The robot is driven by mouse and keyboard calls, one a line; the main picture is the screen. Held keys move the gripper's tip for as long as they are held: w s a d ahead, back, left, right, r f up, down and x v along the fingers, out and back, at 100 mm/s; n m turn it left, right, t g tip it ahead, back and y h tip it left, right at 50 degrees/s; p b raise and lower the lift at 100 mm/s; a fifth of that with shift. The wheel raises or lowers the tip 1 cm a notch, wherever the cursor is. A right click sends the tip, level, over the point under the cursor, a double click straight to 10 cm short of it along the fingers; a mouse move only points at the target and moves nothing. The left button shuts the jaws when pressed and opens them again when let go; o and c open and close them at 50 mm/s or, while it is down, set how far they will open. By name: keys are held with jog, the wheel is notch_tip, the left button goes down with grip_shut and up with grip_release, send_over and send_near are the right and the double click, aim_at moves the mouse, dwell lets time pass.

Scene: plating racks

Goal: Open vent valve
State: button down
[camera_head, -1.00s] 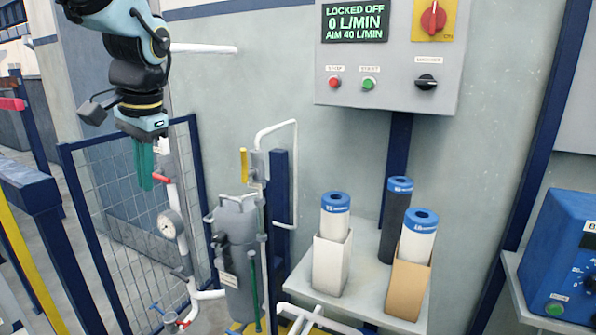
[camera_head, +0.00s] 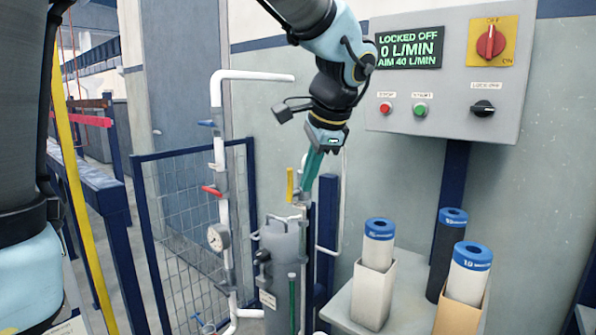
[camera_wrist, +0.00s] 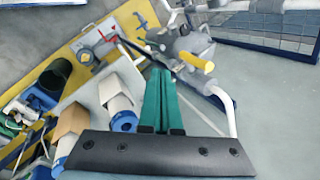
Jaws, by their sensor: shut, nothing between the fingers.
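A yellow lever handle (camera_head: 290,184) stands upright on the pipework above the grey filter housing (camera_head: 281,250); no label marks it as the vent valve. In the wrist view the yellow handle (camera_wrist: 196,61) lies right of my fingertips. My gripper (camera_head: 304,200) has its green fingers shut and empty, pointing down just right of the handle in the head view. In the wrist view the fingers (camera_wrist: 162,72) lie side by side. I cannot tell whether they touch the handle. A red handle (camera_head: 212,190) and a blue handle (camera_head: 207,124) sit on the white pipe.
A pressure gauge (camera_head: 217,237) is on the white pipe (camera_head: 219,150). A mesh fence (camera_head: 185,200) stands behind it. A shelf (camera_head: 345,308) with boxed cartridges (camera_head: 375,278) is at right, below a control panel (camera_head: 450,85) reading "LOCKED OFF, 0 L/MIN". A dark blue post (camera_head: 327,225) stands beside the housing.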

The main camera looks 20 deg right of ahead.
aim_at(289, 185)
jog(key=shift+w+a+f+p, duration=0.15)
jog(key=shift+w+p, duration=0.3)
jog(key=shift+w, duration=0.7)
jog(key=shift+w+a+f+p, duration=0.15)
jog(key=shift+w+p, duration=0.3)
jog(key=shift+w, duration=0.65)
